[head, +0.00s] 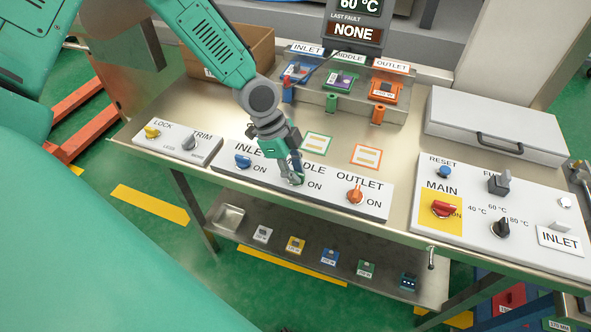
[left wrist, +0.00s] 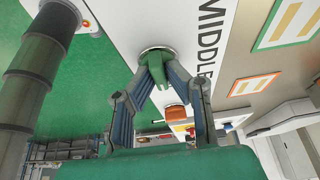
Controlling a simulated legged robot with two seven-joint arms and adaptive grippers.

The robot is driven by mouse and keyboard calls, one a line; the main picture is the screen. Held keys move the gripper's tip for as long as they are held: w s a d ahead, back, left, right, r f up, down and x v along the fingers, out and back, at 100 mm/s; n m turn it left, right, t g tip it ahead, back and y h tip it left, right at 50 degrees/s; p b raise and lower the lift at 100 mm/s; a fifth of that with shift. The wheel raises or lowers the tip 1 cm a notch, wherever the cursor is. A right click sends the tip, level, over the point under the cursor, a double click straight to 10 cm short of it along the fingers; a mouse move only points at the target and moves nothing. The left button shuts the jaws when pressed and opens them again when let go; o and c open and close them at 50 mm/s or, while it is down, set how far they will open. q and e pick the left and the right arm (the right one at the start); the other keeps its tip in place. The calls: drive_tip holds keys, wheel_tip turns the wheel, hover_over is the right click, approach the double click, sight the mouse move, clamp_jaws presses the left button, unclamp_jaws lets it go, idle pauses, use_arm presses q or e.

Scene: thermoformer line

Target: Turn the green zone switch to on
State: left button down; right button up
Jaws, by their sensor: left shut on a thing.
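The green zone switch (left wrist: 157,70) sits on a white panel (head: 323,198) beside the printed word MIDDLE. In the left wrist view my left gripper (left wrist: 160,88) is shut on the green switch, one finger on each side of its knob. In the head view the left gripper (head: 295,177) reaches down onto the panel between the blue INLET switch (head: 243,161) and the orange OUTLET switch (head: 355,194). There it hides most of the green switch and part of its label. I cannot tell which way the knob points. My right gripper is not in view.
A LOCK and TRIM panel (head: 178,147) lies to the left. A panel with the red MAIN switch (head: 443,209) lies to the right. Behind are coloured modules on a raised rack (head: 345,104), a cardboard box (head: 240,52) and a grey lidded box (head: 495,125).

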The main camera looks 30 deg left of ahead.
use_arm(q)
drive_tip(key=c, duration=1.6)
unclamp_jaws()
drive_tip(key=shift+f, duration=0.1)
drive_tip(key=shift+w, duration=0.2)
drive_tip(key=shift+s+a+r, duration=0.1)
drive_tip(key=shift+a+r, duration=0.1)
drive_tip(key=shift+r, duration=0.3)
drive_tip(key=w+v, duration=0.1)
drive_tip(key=v, duration=0.9)
drive_tip(key=shift+s+a+r, duration=0.3)
drive_tip(key=shift+s+r, duration=0.05)
drive_tip(key=shift+s, duration=0.05)
